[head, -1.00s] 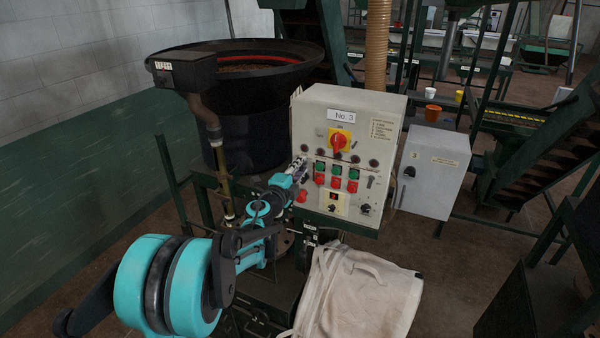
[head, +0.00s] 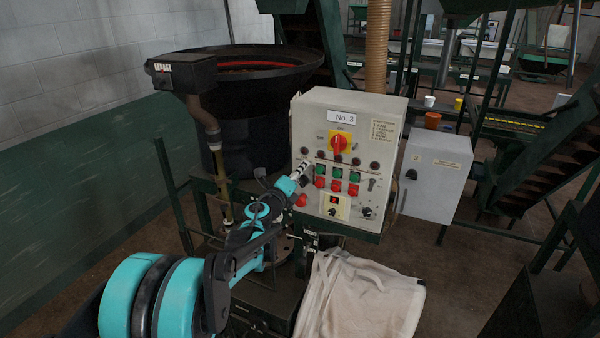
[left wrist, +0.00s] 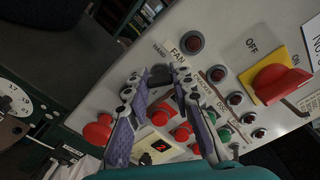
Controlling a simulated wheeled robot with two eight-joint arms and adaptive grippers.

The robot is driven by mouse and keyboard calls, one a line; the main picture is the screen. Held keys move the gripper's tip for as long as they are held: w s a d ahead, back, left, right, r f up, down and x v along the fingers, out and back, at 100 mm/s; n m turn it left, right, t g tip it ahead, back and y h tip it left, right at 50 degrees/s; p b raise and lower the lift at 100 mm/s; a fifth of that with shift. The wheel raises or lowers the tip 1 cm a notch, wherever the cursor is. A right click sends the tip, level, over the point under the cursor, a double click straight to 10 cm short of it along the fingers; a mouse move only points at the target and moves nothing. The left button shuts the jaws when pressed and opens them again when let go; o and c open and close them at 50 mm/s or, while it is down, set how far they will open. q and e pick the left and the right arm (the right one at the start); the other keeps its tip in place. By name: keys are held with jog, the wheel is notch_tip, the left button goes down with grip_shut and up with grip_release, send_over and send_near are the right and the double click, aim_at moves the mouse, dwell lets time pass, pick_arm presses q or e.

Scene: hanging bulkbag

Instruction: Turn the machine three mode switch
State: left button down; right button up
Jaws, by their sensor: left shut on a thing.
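The machine three panel (head: 392,108) is a light grey box labelled "No. 3". My left gripper (head: 303,170) reaches its left side. In the left wrist view my left gripper (left wrist: 160,76) is shut on a small black switch knob (left wrist: 160,73), with one finger on each side. The words "HAND" and "FAN" are printed beside this knob. The fingers hide part of the knob, so its exact angle is unclear. In the head view the knob is hidden by the gripper. My right gripper is not in view.
A red rotary switch (head: 339,144) on a yellow plate sits above green and red buttons. A red round button (left wrist: 97,132) is close to my fingers. A smaller grey box (head: 440,165) stands to the right. A whitish bag (head: 365,300) hangs below the panel.

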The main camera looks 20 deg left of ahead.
pick_arm(q)
jog(key=shift+f, duration=0.1)
dwell(0.3)
jog(key=c, duration=1.6)
grip_release()
jog(key=shift+o, duration=0.2)
jog(key=shift+s, duration=0.15)
jog(key=s, duration=0.7)
jog(key=shift+s, duration=0.4)
